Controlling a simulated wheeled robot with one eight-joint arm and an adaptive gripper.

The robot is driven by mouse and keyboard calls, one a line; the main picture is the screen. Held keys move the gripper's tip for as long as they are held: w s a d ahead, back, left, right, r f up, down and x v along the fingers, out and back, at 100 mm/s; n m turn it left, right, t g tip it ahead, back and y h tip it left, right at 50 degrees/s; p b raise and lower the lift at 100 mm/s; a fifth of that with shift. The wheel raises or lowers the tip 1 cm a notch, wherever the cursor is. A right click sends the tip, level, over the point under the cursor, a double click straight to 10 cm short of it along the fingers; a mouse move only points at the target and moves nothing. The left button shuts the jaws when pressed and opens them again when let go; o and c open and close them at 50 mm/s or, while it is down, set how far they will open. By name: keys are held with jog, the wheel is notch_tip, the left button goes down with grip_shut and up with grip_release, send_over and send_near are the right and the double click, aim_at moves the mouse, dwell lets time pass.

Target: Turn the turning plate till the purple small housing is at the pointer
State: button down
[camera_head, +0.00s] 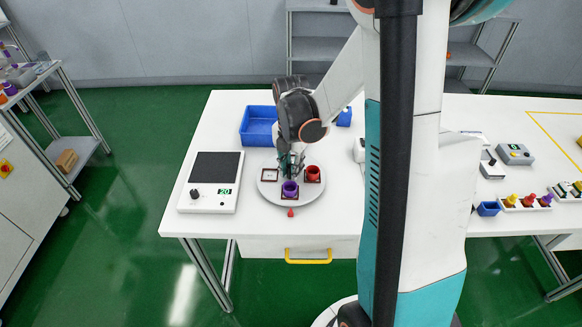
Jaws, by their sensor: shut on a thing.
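The turning plate (273,196) is a round light-grey disc on the white table. The purple small housing (290,188) stands upright in a dark square nest at the plate's front. The pointer (290,212), a small red cone, is just in front of the plate, and the purple housing is in line with it. A red housing (313,172) stands in a nest at the plate's right. My gripper (291,168) reaches down over the plate's middle, behind the purple housing. It is shut on a part there that its fingers hide.
A scale-like device (214,171) with a dark panel and a green "20" display is left of the plate. A blue bin (258,126) stands behind the plate. A yellow drawer handle (308,257) is at the table front. My arm hides the table right of the plate.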

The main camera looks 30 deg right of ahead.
dwell(0.5)
jog(key=c, duration=1.7)
grip_release()
jog(key=shift+d, duration=0.1)
notch_tip(320, 180, up, 12)
